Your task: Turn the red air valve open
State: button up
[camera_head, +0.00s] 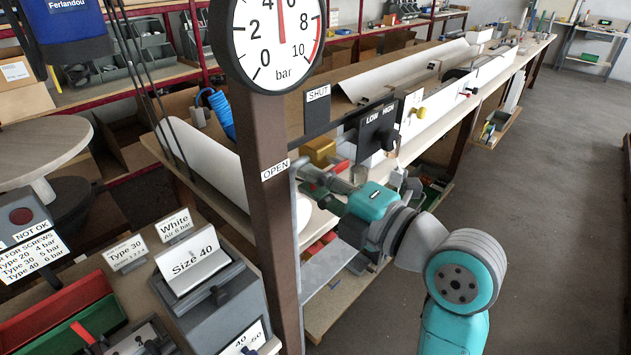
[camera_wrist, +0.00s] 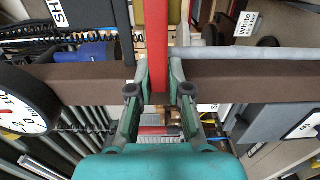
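The red air valve lever (camera_wrist: 157,65) runs straight up the middle of the wrist view, across the line of the post and the grey pipe (camera_wrist: 240,54). A short red piece of it shows in the head view (camera_head: 340,167), just beyond my gripper (camera_head: 318,185). In the wrist view my gripper (camera_wrist: 158,75) has one finger close against each side of the lever and looks shut on it. The SHUT label (camera_head: 318,94) sits up and right of the post; the OPEN label (camera_head: 275,169) is on the post. The valve body is mostly hidden.
The pressure gauge (camera_head: 270,40) tops the brown post (camera_head: 268,220); its needle points nearly straight up. A LOW/HIGH switch box (camera_head: 377,128) stands right of the post. Open floor (camera_head: 560,200) lies right.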

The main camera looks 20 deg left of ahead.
jog(key=o, duration=0.3)
jog(key=shift+d, duration=0.1)
jog(key=v, duration=1.1)
jog(key=shift+s+d, duration=0.1)
jog(key=shift+d, duration=0.3)
